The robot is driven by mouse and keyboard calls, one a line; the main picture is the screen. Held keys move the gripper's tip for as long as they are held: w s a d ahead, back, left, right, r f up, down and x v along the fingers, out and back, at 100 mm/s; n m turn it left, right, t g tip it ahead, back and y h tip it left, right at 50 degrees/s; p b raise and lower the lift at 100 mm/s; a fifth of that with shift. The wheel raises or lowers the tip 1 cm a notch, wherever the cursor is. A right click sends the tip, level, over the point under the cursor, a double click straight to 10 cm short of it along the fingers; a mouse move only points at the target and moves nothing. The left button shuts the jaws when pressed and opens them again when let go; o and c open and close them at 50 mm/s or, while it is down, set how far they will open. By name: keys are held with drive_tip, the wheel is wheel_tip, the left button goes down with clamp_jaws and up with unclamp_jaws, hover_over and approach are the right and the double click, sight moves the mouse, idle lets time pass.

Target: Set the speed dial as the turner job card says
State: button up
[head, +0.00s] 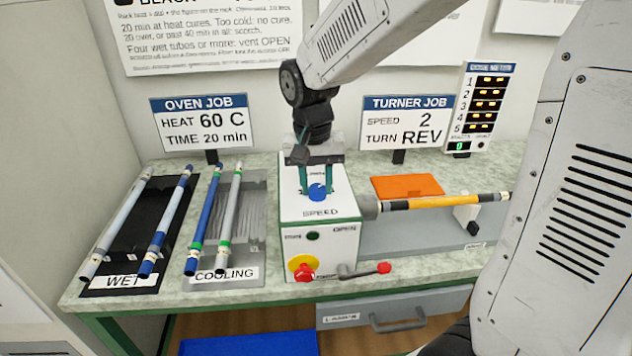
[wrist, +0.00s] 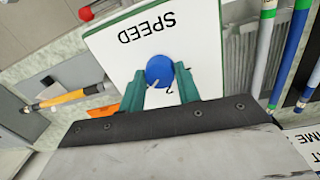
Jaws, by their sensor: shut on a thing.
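The blue speed dial (head: 317,192) sits on the sloped top of the white turner box (head: 320,265), above the word SPEED. My gripper (head: 317,188) reaches down from above with its green fingers on either side of the dial and is shut on it. In the wrist view the dial (wrist: 159,71) shows between the fingertips, with a small light pointer mark and a digit 2 near its edge; the other scale figures are hidden or too small to read. The turner job card (head: 406,122) reads SPEED 2, TURN REV.
An orange rod (head: 430,202) is held in the turner to the right. A red knob (head: 303,272) and a red-ended crank (head: 365,270) are on the box front. WET (head: 125,281) and COOLING (head: 226,273) racks with rods stand left. The oven job card (head: 205,122) stands behind them.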

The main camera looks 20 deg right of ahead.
sight(316, 189)
drive_tip(key=n, duration=0.5)
drive_tip(key=shift+n, duration=2.4)
drive_tip(key=o, duration=1)
drive_tip(key=shift+c, duration=0.2)
wheel_tip(316, 189, up, 8)
drive_tip(key=shift+s+a+f, duration=0.1)
drive_tip(key=shift+s+a, duration=0.05)
